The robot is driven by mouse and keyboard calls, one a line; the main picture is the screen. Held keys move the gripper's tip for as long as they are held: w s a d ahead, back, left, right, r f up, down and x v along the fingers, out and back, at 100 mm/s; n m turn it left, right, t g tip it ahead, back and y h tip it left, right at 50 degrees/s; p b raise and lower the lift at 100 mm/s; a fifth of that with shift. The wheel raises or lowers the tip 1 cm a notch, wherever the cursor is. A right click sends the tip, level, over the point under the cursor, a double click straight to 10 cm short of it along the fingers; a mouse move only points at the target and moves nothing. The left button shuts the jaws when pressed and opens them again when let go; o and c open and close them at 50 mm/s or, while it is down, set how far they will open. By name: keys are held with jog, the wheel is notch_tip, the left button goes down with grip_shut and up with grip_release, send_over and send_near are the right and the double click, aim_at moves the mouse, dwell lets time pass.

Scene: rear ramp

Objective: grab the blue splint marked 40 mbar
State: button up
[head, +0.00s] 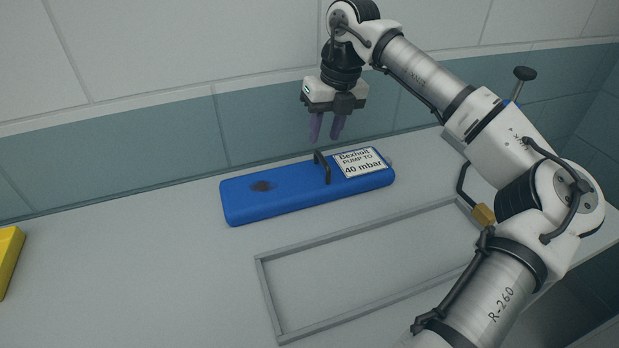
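The blue splint (285,205) lies flat on the pale bench near the wall. It carries a white label (361,163) reading "Bexhult PUMP TO 40 mbar". A dark upright handle (322,167) stands on it left of the label, and a dark stain marks its left part. My gripper (326,137) is above the splint near the handle, pointing down. Its two purple fingers show a small gap between them and hold nothing. The fingertips look apart from the handle, though the exact height is hard to tell.
A grey rectangular frame (262,290) lies on the bench in front of the splint. A yellow object (9,258) is cut off at the left edge. A black knob (525,73) stands at the back right, partly behind my arm. The tiled wall runs close behind the splint.

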aim_at(322, 157)
jog(key=f, duration=0.2)
jog(key=shift+a+f, duration=0.2)
jog(key=shift+f, duration=0.1)
jog(key=shift+a+f+p, duration=0.1)
jog(key=shift+f+p, duration=1.1)
jog(key=shift+f, duration=1.4)
grip_shut()
